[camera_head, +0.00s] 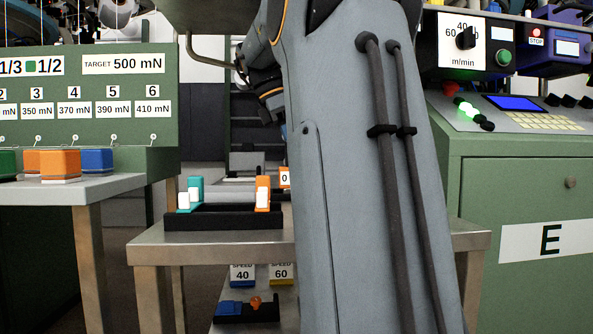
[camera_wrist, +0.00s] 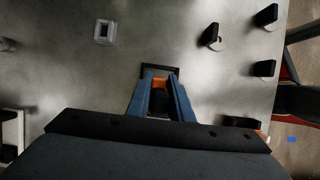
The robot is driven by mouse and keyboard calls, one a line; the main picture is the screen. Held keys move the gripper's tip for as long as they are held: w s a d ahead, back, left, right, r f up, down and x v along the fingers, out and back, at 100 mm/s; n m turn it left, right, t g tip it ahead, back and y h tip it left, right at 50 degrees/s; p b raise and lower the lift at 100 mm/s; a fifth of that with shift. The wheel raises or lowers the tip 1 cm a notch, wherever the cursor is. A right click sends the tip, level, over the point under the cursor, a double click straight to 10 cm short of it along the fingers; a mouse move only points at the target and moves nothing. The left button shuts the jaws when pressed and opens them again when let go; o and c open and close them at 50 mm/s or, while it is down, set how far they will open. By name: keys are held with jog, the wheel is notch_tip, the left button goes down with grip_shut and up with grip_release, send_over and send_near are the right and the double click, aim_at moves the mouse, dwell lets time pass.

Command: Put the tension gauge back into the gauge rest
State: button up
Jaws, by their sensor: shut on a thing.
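In the wrist view my gripper (camera_wrist: 160,86) has its two blue fingers closed around a small orange and dark thing, which looks like the tension gauge (camera_wrist: 159,82). Most of the gauge is hidden between and beneath the fingers. A dark rectangular frame, probably the gauge rest (camera_wrist: 146,69), shows just beyond and around the fingertips on a grey surface. I cannot tell whether the gauge is inside the frame or above it. In the head view my arm hides the gripper, and I cannot make out gauge or rest there.
The grey surface carries a square bracket (camera_wrist: 104,32) and several black posts, one at the upper right (camera_wrist: 266,15). In the head view a metal table (camera_head: 150,248) bears a black tray (camera_head: 222,221) with teal and orange parts. A green cabinet (camera_head: 520,190) stands at right.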

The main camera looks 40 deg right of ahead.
jog(key=shift+s+f, duration=0.1)
jog(key=shift+f, duration=0.05)
jog(key=shift+f, duration=0.15)
jog(key=o, duration=0.9)
jog(key=shift+o, duration=0.2)
jog(key=shift+f+b, duration=0.1)
jog(key=shift+b, duration=0.35)
jog(key=p+v, duration=0.2)
jog(key=v, duration=0.1)
jog(key=w+a+p, duration=0.5)
jog(key=w+a, duration=0.2)
jog(key=a, duration=0.2)
jog(key=shift+w+a, duration=0.2)
jog(key=shift+a, duration=0.1)
